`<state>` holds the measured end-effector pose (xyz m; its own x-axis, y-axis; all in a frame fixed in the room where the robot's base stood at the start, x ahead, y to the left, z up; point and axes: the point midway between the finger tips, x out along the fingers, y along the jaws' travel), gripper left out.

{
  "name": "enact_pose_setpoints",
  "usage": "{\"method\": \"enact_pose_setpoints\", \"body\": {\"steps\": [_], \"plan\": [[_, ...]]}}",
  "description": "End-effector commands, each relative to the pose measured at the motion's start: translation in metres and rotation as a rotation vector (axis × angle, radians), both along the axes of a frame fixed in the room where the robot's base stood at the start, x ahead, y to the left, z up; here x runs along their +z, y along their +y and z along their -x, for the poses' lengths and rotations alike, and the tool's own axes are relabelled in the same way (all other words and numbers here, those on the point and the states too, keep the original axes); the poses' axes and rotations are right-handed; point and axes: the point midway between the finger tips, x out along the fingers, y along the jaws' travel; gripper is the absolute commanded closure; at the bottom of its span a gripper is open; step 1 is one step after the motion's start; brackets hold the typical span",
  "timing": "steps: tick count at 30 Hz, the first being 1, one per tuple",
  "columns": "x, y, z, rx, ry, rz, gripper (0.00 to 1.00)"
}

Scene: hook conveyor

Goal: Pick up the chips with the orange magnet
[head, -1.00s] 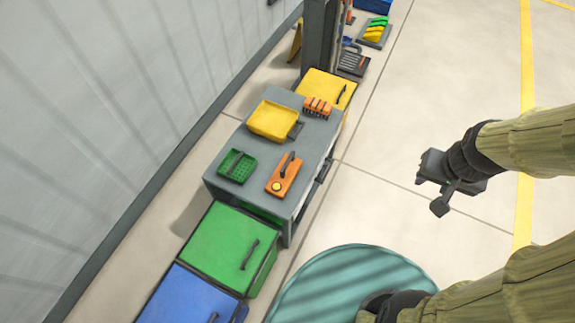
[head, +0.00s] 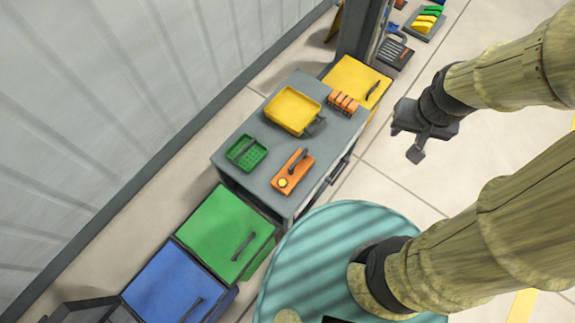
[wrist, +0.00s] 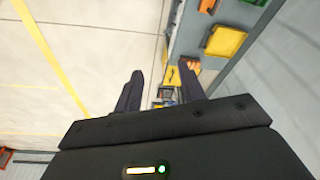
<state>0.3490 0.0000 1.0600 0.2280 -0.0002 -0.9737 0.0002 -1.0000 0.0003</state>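The orange magnet (head: 293,171) is an orange block with a dark handle and a yellow round spot. It lies on the near right part of the grey bench top (head: 262,183). I cannot make out any chips in these views. My gripper (head: 414,140) hangs in the air to the right of the bench, apart from the magnet and empty. In the wrist view my gripper (wrist: 161,82) shows two dark fingers spread apart with nothing between them.
A yellow tray (head: 292,109), a green basket (head: 246,153) and an orange ribbed block (head: 343,103) also sit on the bench. Green (head: 222,228), blue (head: 172,287) and yellow (head: 352,78) boxes stand on the floor beside it.

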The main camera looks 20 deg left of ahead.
Motion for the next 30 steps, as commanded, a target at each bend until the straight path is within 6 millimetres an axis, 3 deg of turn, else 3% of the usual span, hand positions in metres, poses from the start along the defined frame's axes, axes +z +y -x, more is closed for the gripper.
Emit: {"method": "enact_pose_setpoints", "body": {"steps": [11,16,20,23,30], "plan": [[-0.001,0.0,0.0,0.004,0.001,0.001,0.6],[-0.019,0.01,-0.009,0.156,0.027,0.041,0.6],[-0.054,0.031,-0.027,0.474,0.074,0.113,0.6],[-0.091,0.056,-0.043,0.808,0.115,0.173,0.6],[-0.186,0.136,-0.068,1.65,0.168,0.268,0.6]]}}
